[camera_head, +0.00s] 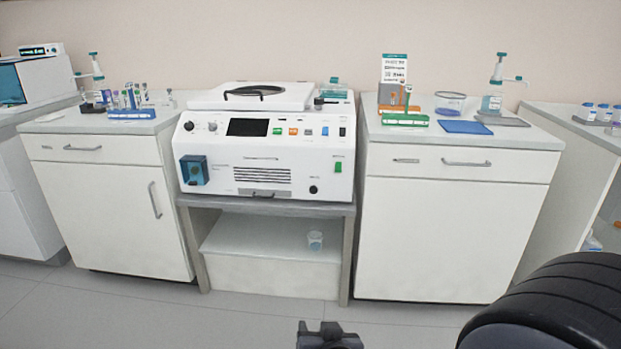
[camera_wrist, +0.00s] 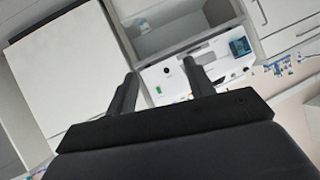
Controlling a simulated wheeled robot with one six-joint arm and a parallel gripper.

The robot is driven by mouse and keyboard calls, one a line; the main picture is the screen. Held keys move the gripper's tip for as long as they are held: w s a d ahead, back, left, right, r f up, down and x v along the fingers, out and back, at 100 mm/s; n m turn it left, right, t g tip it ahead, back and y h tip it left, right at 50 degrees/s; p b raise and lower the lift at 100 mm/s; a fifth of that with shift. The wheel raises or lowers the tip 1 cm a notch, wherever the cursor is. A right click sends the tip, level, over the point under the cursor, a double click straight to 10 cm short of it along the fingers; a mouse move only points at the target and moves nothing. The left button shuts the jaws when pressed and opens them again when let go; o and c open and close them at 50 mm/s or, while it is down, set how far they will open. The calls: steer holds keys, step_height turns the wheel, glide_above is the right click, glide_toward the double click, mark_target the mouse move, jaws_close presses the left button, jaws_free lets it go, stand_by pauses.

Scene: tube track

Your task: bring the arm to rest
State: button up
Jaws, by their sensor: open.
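My gripper (camera_wrist: 159,70) shows in the wrist view with its two dark fingers spread apart. Nothing is between them. In the wrist view the picture is turned, and the fingers lie in front of the white machine (camera_wrist: 178,82) and a cabinet. In the head view a dark end part of my arm (camera_head: 328,337) shows at the bottom edge, low in front of the machine's stand. Most of my arm is out of view. The white machine (camera_head: 264,150) stands on a grey stand, with its lid down on top.
A left cabinet (camera_head: 105,205) bears a blue tube rack (camera_head: 132,113). A right cabinet (camera_head: 450,225) bears a green rack (camera_head: 405,120), a blue mat (camera_head: 464,127) and a dispenser bottle (camera_head: 492,103). A small jar (camera_head: 315,240) sits on the stand's lower shelf. Floor in front is clear.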

steer(key=s+d+r+g+p, duration=0.4)
steer(key=s+d+g+p, duration=0.1)
steer(key=s+d+p, duration=0.1)
steer(key=shift+s+r, duration=0.2)
steer(key=shift+r, duration=0.05)
stand_by(0.5)
steer(key=shift+s, duration=0.1)
